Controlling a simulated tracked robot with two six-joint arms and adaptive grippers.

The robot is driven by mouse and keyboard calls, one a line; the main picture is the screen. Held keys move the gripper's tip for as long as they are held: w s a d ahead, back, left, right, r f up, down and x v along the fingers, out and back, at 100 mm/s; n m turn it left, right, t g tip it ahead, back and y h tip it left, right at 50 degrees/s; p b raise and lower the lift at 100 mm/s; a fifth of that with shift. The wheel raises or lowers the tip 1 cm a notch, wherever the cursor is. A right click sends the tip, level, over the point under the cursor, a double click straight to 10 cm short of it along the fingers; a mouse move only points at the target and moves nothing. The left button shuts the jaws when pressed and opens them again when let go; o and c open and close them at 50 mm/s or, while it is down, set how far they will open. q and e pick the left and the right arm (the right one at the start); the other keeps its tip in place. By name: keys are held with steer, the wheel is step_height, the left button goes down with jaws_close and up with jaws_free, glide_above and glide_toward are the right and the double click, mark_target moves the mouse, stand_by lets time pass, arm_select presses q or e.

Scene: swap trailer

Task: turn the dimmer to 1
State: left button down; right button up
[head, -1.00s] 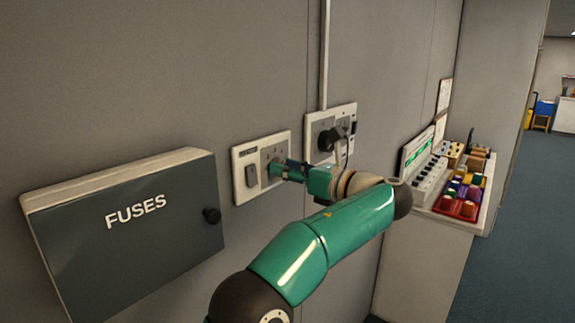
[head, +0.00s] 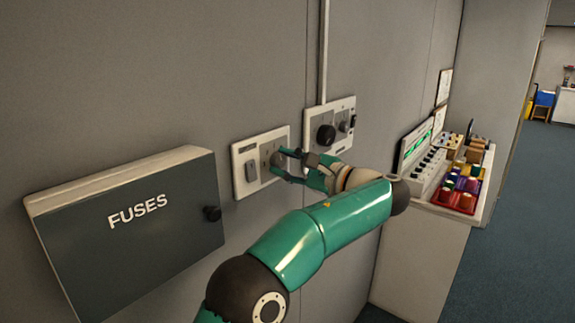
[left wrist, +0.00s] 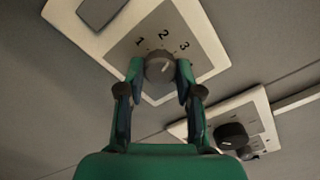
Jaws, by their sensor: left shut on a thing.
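The dimmer is a grey round knob (left wrist: 160,67) on a grey plate marked 1, 2 and 3 (left wrist: 192,30), in a white wall panel (head: 239,150). My left gripper (left wrist: 158,74) has one finger on each side of the knob and is shut on it. A small pale mark shows on the knob's face, but I cannot tell surely which number it points to. In the head view the left gripper (head: 284,164) reaches the panel from the right and partly covers the plate. My right gripper is not in view.
A dark rocker (head: 251,172) sits left of the dimmer on the same panel. A second panel with a black knob (head: 326,135) is to the right. A FUSES box (head: 130,235) juts out at left. A shelf with coloured blocks (head: 462,185) stands at right.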

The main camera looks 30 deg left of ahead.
arm_select(q)
steer(key=n, duration=0.3)
steer(key=shift+f+n+b, duration=0.2)
steer(key=shift+n+b, duration=0.1)
steer(key=shift+b, duration=0.1)
steer(key=n+b, duration=0.1)
steer(key=n, duration=0.2)
steer(key=shift+f+n, duration=0.1)
steer(key=shift+n, duration=0.2)
steer(key=n+b, duration=0.2)
steer(key=n, duration=0.4)
steer(key=c, duration=0.9)
jaws_free()
steer(key=shift+c, duration=0.2)
steer(key=shift+o, duration=0.9)
steer(key=shift+r, duration=0.2)
steer(key=shift+d, duration=0.1)
